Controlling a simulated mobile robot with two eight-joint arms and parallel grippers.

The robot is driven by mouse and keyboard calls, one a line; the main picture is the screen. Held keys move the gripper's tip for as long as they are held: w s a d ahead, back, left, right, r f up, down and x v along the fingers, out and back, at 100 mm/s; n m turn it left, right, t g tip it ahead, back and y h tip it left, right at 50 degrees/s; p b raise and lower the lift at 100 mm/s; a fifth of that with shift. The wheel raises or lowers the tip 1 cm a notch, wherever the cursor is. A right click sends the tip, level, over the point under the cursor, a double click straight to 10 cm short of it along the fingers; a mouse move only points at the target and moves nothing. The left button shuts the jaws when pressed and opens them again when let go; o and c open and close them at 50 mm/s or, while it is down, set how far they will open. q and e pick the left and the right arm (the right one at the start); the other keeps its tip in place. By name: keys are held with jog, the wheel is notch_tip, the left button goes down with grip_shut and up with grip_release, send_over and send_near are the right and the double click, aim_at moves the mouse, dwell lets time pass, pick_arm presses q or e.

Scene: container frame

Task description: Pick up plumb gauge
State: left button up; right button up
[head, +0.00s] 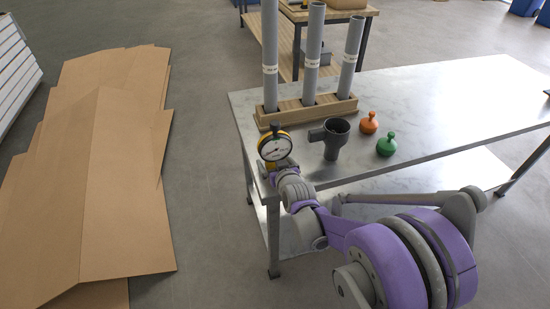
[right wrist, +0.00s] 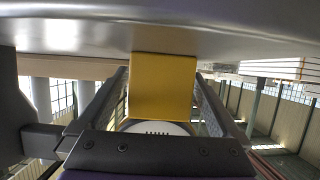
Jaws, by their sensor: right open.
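The plumb gauge (head: 274,147) has a round white dial, a dark rim and yellow on its body. It is at the near left edge of the metal table in the head view. My right gripper (head: 281,166) is right at the gauge, its fingers mostly hidden there. In the right wrist view the gauge's yellow body (right wrist: 163,85) lies between the two open fingers, with part of a white disc below it. I cannot tell whether the fingers touch it. My left gripper is not in view.
On the metal table (head: 440,110) stand a wooden block (head: 340,108) with three grey pipes, a dark grey pipe fitting (head: 334,140), an orange knobbed piece (head: 369,124) and a green one (head: 386,146). The table's right part is clear. Flat cardboard (head: 100,190) lies on the floor at left.

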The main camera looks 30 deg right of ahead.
jog(key=shift+x, duration=0.9)
jog(key=shift+r, duration=0.1)
grip_shut()
